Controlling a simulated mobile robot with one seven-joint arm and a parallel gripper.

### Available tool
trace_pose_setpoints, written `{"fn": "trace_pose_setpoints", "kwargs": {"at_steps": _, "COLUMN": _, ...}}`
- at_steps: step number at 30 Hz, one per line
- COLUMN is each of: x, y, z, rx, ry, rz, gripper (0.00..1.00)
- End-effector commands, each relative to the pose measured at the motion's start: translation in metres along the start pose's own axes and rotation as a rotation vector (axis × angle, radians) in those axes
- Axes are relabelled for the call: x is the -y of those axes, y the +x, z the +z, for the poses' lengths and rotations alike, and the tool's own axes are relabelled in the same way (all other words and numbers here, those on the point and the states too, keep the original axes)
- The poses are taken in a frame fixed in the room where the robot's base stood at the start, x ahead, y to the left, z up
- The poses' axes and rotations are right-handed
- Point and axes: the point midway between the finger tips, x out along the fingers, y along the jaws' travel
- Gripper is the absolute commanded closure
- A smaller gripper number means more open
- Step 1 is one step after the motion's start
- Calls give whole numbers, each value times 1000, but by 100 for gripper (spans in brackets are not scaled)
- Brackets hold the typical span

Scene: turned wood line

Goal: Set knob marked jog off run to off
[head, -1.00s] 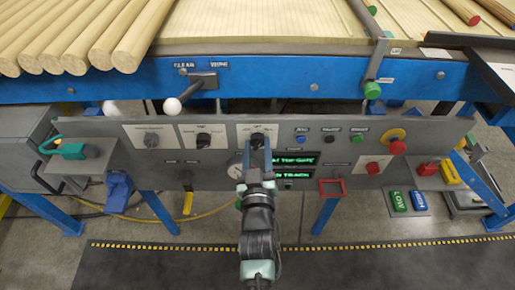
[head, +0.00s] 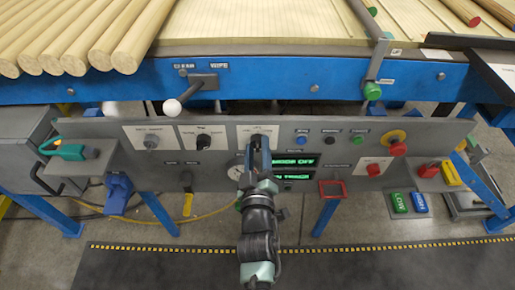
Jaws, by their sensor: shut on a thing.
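The knob marked jog off run sits on the rightmost of three pale label plates (head: 268,130) on the grey control panel. My gripper (head: 259,141) is at this plate, shut on the knob, and it hides the knob almost wholly. The pointer's direction cannot be seen. The green display (head: 296,159) right of my gripper shows text that seems to read "MODE OFF", its start partly covered. A second green text line lies below it, partly covered by my arm.
Two other knobs, a left one (head: 151,141) and a middle one (head: 203,141), sit on plates to the left. A white-balled lever (head: 172,107) sticks out above the panel. Blue, black and green buttons, a yellow-ringed red button (head: 396,143) and a red frame (head: 332,189) are to the right.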

Motion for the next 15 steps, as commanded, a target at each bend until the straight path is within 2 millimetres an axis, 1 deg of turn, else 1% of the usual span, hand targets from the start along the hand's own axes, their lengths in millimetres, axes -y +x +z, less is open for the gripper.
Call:
{"fn": "trace_pose_setpoints", "kwargs": {"at_steps": 7, "x": 0, "y": 0, "z": 0, "rx": 0, "ry": 1, "rz": 0, "gripper": 100}}
{"fn": "trace_pose_setpoints", "kwargs": {"at_steps": 8, "x": 0, "y": 0, "z": 0, "rx": 0, "ry": 1, "rz": 0, "gripper": 51}}
{"fn": "trace_pose_setpoints", "kwargs": {"at_steps": 9, "x": 0, "y": 0, "z": 0, "rx": 0, "ry": 1, "rz": 0, "gripper": 44}}
{"fn": "trace_pose_setpoints", "kwargs": {"at_steps": 12, "x": 0, "y": 0, "z": 0, "rx": 0, "ry": 2, "rz": 0, "gripper": 26}}
{"fn": "trace_pose_setpoints", "kwargs": {"at_steps": 15, "x": 0, "y": 0, "z": 0, "rx": 0, "ry": 2, "rz": 0, "gripper": 26}}
